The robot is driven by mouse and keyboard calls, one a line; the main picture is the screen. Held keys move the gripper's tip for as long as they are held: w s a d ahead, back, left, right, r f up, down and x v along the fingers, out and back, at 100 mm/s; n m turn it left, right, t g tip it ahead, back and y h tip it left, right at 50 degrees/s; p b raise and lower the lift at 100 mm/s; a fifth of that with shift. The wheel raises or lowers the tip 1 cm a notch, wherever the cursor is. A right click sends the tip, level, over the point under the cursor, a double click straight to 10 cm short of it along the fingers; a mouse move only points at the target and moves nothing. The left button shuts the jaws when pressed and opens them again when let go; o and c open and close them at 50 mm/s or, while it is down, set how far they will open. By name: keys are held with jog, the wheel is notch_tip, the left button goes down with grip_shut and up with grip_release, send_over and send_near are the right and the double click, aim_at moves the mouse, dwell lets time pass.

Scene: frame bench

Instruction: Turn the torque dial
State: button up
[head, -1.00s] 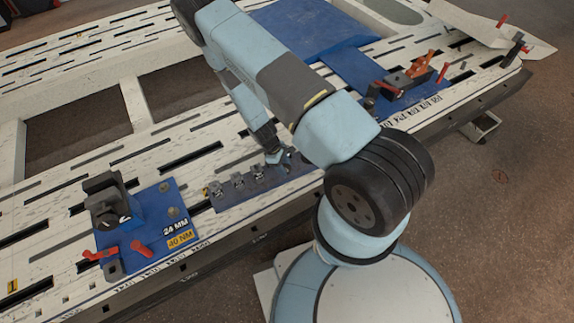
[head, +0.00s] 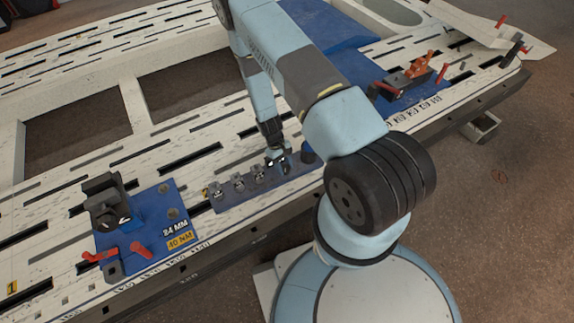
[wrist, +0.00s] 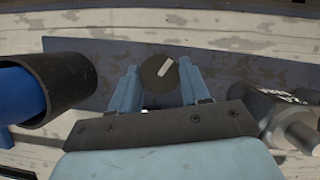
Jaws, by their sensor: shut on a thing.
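The torque dial (wrist: 158,74) is a dark round knob with a pale pointer mark, seen from above in the wrist view. The mark slants to the upper right. My gripper (wrist: 159,80) is shut on the dial, with one light blue finger on each side of it. In the head view my gripper (head: 279,166) is low over the dark grey strip (head: 228,203) on the bench, and the dial cannot be made out there.
A black cup (wrist: 65,78) with a blue rod in it stands close left of my gripper in the wrist view. A metal socket (wrist: 290,118) is close on the right. A blue plate (head: 150,235) with a black clamp and red handles lies left in the head view.

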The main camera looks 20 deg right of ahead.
jog(key=shift+m+y, duration=0.5)
jog(key=shift+m, duration=0.8)
jog(key=o, duration=0.8)
jog(key=v, duration=1.3)
jog(key=shift+w+d+r, duration=0.1)
jog(key=shift+w+r, duration=0.2)
